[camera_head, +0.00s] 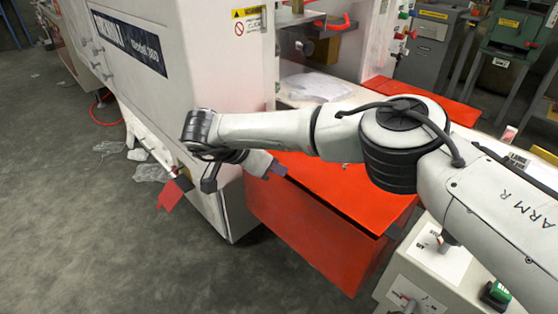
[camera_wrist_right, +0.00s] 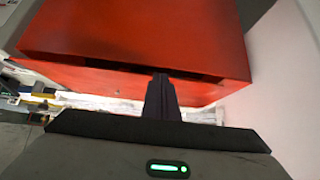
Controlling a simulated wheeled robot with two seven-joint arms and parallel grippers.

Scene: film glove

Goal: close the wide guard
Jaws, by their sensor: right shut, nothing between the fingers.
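The wide guard is the large red-orange sheet-metal piece (camera_head: 310,238) low on the white machine. Its broad top slopes outward toward the front and its front panel hangs below, so it appears to stand open. My right gripper (camera_head: 277,169) is shut and empty at the guard's left end, beside the white housing. In the right wrist view the guard (camera_wrist_right: 130,35) fills the upper part. The shut fingers (camera_wrist_right: 161,85) overlap its dark lower edge slot; I cannot tell whether they touch. My right forearm hides part of the guard's far side. My left gripper is not in view.
The white housing (camera_head: 210,60) stands left of the guard. A small red flap (camera_head: 174,192) sticks out below it. Another red panel (camera_head: 385,92) lies behind my arm. A control box with a green button (camera_head: 498,292) stands at lower right. The floor at left is mostly free.

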